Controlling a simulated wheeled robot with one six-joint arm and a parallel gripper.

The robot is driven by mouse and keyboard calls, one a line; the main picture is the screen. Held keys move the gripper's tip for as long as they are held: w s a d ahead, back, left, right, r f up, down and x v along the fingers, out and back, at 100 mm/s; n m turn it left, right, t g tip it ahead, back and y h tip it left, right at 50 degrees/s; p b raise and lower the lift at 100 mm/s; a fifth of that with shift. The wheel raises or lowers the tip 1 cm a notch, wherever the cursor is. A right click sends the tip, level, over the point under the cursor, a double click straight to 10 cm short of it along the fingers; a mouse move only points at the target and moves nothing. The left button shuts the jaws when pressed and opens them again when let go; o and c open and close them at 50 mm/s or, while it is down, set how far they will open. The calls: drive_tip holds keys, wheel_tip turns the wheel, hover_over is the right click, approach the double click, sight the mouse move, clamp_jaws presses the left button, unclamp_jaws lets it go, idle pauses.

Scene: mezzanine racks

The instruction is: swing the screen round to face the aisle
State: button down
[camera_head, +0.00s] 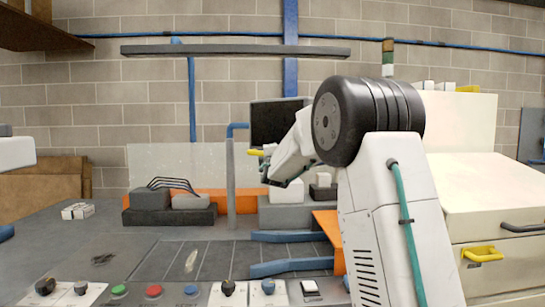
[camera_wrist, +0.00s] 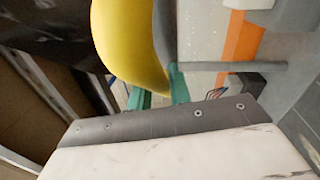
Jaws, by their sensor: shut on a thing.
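The screen (camera_head: 275,122) is a dark flat panel at mid-picture in the head view, beside a grey post with a blue bent pipe. A yellow grip (camera_head: 255,152) shows at its lower left edge. My gripper (camera_head: 265,160) is at that grip, below the panel, partly hidden by my arm. In the wrist view the yellow grip (camera_wrist: 130,42) is large and near, and my teal fingers (camera_wrist: 160,92) are shut on it. A dark surface, probably the screen (camera_wrist: 45,30), fills the upper left there.
A console with buttons and knobs (camera_head: 153,291) runs along the front. Dark grey blocks (camera_head: 170,216) and an orange strip stand behind the worktop. A grey bar (camera_head: 235,50) hangs above. A white cabinet (camera_head: 490,200) with a yellow handle (camera_head: 482,254) stands right.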

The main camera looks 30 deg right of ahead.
drive_tip(key=c, duration=1.3)
unclamp_jaws()
drive_tip(key=shift+a, duration=0.1)
drive_tip(key=v, duration=0.7)
drive_tip(key=shift+s+a, duration=0.15)
drive_tip(key=shift+s, duration=0.2)
drive_tip(key=shift+f, duration=0.1)
